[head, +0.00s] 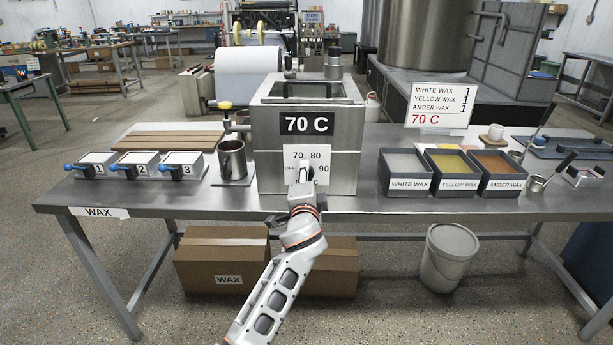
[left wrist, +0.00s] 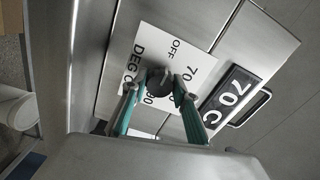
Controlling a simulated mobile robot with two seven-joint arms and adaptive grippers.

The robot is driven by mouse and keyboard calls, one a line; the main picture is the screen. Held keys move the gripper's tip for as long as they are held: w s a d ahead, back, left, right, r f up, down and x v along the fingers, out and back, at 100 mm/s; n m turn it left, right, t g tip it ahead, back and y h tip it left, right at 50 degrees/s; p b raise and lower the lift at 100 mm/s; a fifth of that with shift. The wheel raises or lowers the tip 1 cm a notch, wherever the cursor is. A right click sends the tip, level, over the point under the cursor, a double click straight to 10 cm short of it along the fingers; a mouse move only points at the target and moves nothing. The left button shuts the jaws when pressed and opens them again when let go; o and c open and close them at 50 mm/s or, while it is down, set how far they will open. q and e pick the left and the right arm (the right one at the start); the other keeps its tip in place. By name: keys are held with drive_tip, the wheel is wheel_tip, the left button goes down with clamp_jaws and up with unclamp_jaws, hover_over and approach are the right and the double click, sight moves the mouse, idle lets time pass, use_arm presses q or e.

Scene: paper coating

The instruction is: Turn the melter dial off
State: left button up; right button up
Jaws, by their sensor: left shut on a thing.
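The melter (head: 262,130) is a steel box with a black "70 C" sign, standing mid-table. Its white dial plate (head: 318,157) reads 70, 80, 90 and OFF; it also shows in the left wrist view (left wrist: 150,50). The round black dial (left wrist: 158,80) sits on this plate in the left wrist view. My left gripper (head: 302,180) reaches the melter's front from below. In the left wrist view its two fingers (left wrist: 157,92) are shut on the dial, one on each side. In the head view the gripper mostly hides the dial, and I cannot tell its setting. My right gripper is not in view.
A metal cup (head: 231,160) and several numbered boxes (head: 139,165) stand left of the melter. White, yellow and amber wax bins (head: 409,184) stand right, below a recipe sign (head: 440,106). The table strip between melter and bins is clear.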

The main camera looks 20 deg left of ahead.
use_arm(q)
drive_tip(key=o, duration=1.1)
drive_tip(key=v, duration=0.7)
drive_tip(key=shift+s, duration=0.25)
drive_tip(key=shift+d, duration=0.1)
